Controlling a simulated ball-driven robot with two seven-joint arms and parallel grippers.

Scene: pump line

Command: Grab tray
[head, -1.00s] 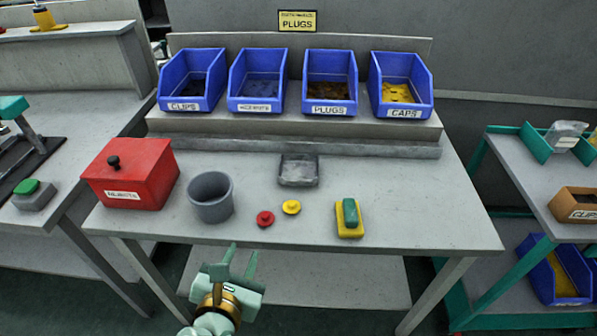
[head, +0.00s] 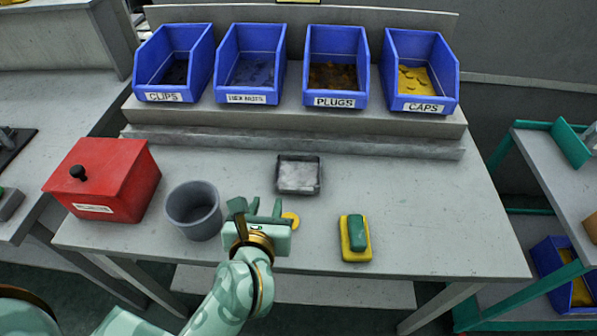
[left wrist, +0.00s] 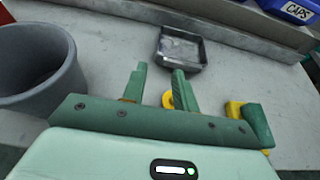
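A small grey metal tray (head: 298,175) lies on the table in front of the bin ledge. It also shows in the left wrist view (left wrist: 182,48), ahead of my fingers. My left gripper (head: 265,207) is over the table, nearer the front edge than the tray and a little to its left. In the left wrist view its two fingers (left wrist: 157,85) stand apart with nothing held between them. A yellow round piece (head: 290,219) is partly hidden by the gripper. My right gripper is not in view.
A grey cup (head: 194,210) stands just left of my left gripper, with a red box (head: 102,180) beyond it. A yellow and green block (head: 355,238) lies to the right. Blue bins (head: 335,67) line the ledge behind. The table right of the tray is clear.

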